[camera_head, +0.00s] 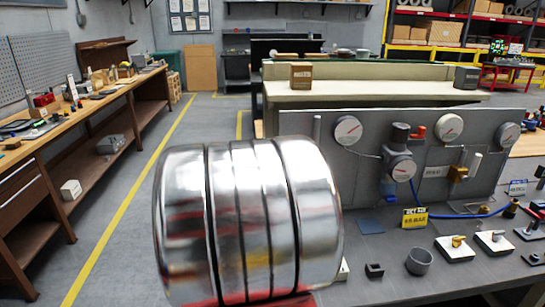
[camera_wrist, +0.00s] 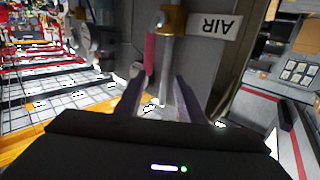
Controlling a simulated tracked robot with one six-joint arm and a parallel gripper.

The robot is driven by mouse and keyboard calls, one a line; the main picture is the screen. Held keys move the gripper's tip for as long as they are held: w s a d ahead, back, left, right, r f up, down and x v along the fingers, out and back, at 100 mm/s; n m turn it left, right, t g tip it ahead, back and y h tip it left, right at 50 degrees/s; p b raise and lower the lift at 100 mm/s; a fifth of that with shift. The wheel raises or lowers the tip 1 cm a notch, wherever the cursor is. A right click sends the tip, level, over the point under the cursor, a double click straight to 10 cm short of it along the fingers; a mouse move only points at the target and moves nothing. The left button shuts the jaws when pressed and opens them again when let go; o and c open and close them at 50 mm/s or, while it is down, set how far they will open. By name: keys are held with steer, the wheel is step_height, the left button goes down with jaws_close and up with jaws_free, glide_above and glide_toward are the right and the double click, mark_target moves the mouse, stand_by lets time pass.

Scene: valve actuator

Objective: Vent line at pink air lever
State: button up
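The pink air lever (camera_wrist: 150,53) shows in the wrist view beside a grey pipe (camera_wrist: 169,65) and below a brass valve body (camera_wrist: 173,20). It runs roughly parallel to the pipe. A white AIR label (camera_wrist: 215,24) appears upside down to the right. My gripper (camera_wrist: 158,86) is open. Its two dark fingers point toward the lever and pipe, with the lever's lower end in the picture near the gap between the fingertips. I cannot tell whether they touch it. In the head view, my silver arm link hides the gripper and the lever.
A grey panel (camera_head: 300,125) with gauges and tubing stands on the right-hand bench (camera_head: 390,270). A wooden workbench (camera_head: 132,87) stands left, beyond open floor.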

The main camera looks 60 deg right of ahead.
steer(key=shift+s+d+m+g, duration=0.15)
steer(key=shift+s+g, duration=0.15)
steer(key=shift+s, duration=0.25)
steer(key=shift+s+d+m+g, duration=0.15)
steer(key=shift+s+g, duration=0.15)
steer(key=shift+s, duration=0.25)
steer(key=x, duration=1.3)
steer(key=shift+d, duration=0.3)
steer(key=shift+c, duration=0.7)
steer(key=shift+f, duration=0.1)
jaws_close()
steer(key=shift+a, duration=0.15)
